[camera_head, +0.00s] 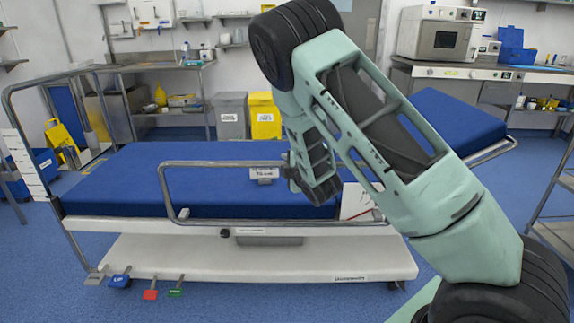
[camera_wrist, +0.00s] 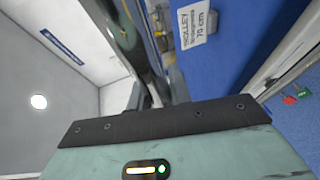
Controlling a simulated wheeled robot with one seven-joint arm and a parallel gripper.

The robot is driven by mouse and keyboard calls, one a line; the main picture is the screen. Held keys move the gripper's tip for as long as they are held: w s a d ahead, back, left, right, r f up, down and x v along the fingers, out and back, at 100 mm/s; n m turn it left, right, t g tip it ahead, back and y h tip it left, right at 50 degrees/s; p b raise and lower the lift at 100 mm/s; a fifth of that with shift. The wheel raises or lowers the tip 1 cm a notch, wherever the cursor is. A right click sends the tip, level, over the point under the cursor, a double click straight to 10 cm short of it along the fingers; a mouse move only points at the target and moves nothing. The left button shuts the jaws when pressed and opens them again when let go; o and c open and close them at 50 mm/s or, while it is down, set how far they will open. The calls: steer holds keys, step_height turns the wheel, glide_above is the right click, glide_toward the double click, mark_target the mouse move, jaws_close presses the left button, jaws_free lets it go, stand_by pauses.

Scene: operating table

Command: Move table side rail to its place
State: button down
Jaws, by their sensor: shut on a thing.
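The table side rail (camera_head: 215,163) is a grey metal tube loop with rounded corners. It stands upright along the near long side of the table with the blue mattress (camera_head: 135,165). My gripper (camera_head: 288,168) is shut on the rail's upper bar, right of a white label (camera_head: 264,173) on the rail.
The table's white lower base (camera_head: 260,262) has red (camera_head: 150,294) and green (camera_head: 176,292) pedals at its near edge. A metal end frame (camera_head: 25,135) stands at the left. Grey (camera_head: 231,115) and yellow (camera_head: 264,117) bins stand behind. Blue floor (camera_head: 50,275) is clear at front left.

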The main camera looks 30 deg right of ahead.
steer(key=shift+r, duration=0.35)
steer(key=c, duration=1.3)
jaws_free()
steer(key=shift+r, duration=0.1)
steer(key=p+v, duration=1.4)
steer(key=v, duration=0.3)
steer(key=shift+s+p, duration=0.25)
steer(key=shift+p, duration=0.15)
